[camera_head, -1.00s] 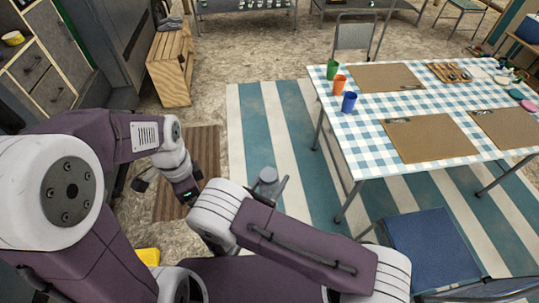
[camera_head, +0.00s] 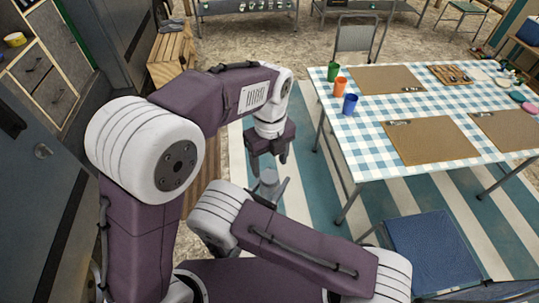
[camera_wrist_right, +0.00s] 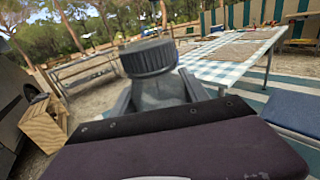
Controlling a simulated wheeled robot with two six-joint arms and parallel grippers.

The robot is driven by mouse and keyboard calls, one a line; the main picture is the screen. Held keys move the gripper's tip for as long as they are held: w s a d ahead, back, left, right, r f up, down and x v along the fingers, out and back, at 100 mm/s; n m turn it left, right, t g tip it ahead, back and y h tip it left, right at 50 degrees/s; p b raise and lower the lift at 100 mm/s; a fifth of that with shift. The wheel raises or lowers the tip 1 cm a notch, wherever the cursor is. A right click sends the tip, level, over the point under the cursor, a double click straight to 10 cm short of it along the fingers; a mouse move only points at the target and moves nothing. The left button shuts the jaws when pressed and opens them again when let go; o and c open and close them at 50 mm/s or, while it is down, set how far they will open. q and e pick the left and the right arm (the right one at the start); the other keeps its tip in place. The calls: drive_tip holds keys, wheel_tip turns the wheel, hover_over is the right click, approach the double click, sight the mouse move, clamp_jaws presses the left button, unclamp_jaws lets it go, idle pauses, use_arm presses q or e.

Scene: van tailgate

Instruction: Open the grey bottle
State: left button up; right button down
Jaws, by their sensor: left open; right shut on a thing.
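The grey bottle (camera_head: 268,184) is upright in my right gripper (camera_head: 271,193), in front of my body and above the striped rug. In the right wrist view the bottle (camera_wrist_right: 160,92) shows its shoulder and a dark ribbed cap (camera_wrist_right: 148,58) seated on top. The right fingers (camera_wrist_right: 160,98) are shut on its body from both sides. My left gripper (camera_head: 268,160) is open and empty, pointing down just above the bottle in the head view. It does not show in the right wrist view, so its exact gap to the cap is unclear.
A table (camera_head: 367,134) with a checked cloth stands at the right, with green (camera_head: 333,70), orange (camera_head: 340,86) and blue (camera_head: 349,103) cups near its left edge. A blue chair (camera_head: 430,245) is in front of it. A wooden crate (camera_head: 170,60) stands at the back left.

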sight(270, 176)
use_arm(q)
wheel_tip(270, 176, down, 5)
drive_tip(key=shift+f, duration=0.2)
clamp_jaws()
drive_tip(key=n, duration=0.3)
drive_tip(key=shift+n, duration=0.4)
drive_tip(key=n, duration=1.9)
drive_tip(key=shift+r, duration=0.1)
drive_tip(key=n, duration=0.9)
drive_tip(key=shift+n, duration=0.3)
drive_tip(key=n, duration=1)
drive_tip(key=shift+w+n, duration=0.1)
drive_tip(key=shift+n, duration=0.3)
drive_tip(key=shift+r, duration=0.3)
